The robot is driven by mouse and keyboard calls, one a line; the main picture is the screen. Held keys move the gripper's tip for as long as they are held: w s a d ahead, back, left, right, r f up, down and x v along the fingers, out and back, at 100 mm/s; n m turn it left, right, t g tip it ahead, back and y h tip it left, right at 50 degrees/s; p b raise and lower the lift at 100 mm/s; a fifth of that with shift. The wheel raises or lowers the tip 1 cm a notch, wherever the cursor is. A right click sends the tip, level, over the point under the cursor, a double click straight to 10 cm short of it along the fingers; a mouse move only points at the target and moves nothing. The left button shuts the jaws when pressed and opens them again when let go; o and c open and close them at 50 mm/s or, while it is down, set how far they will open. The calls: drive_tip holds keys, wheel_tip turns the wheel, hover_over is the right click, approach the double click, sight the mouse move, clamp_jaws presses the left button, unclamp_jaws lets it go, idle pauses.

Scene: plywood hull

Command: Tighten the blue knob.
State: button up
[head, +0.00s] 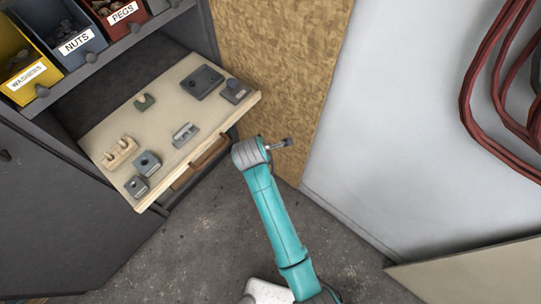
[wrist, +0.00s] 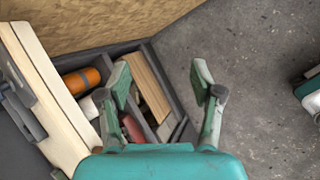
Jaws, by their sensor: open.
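I cannot make out a blue knob in either view. In the wrist view my gripper (wrist: 162,85) is open, its two green fingers spread apart with nothing between them. The fingers are above an open drawer (wrist: 150,46) and the grey floor. In the head view my teal arm reaches up to just right of the pale wooden board (head: 150,112), and the fingers are not clear there. Several grey and blue-grey fittings lie on this board, among them a blue-grey block (head: 147,163) with a dark top near its front left.
The drawer holds an orange cylinder (wrist: 82,81), a wooden block (wrist: 148,85) and a red item. Yellow (head: 38,77), blue (head: 75,47) and red (head: 122,18) labelled bins stand at upper left. Red hoses (head: 470,95) hang on the right panel. Floor (head: 200,245) is clear.

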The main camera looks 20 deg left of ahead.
drive_tip(key=shift+s+d+f+m, duration=0.25)
drive_tip(key=shift+d+f, duration=0.2)
drive_tip(key=shift+d, duration=0.3)
drive_tip(key=shift+s+d+f+m, duration=0.25)
drive_tip(key=shift+d+f, duration=0.2)
drive_tip(key=shift+d, duration=0.25)
drive_tip(key=shift+f, duration=0.1)
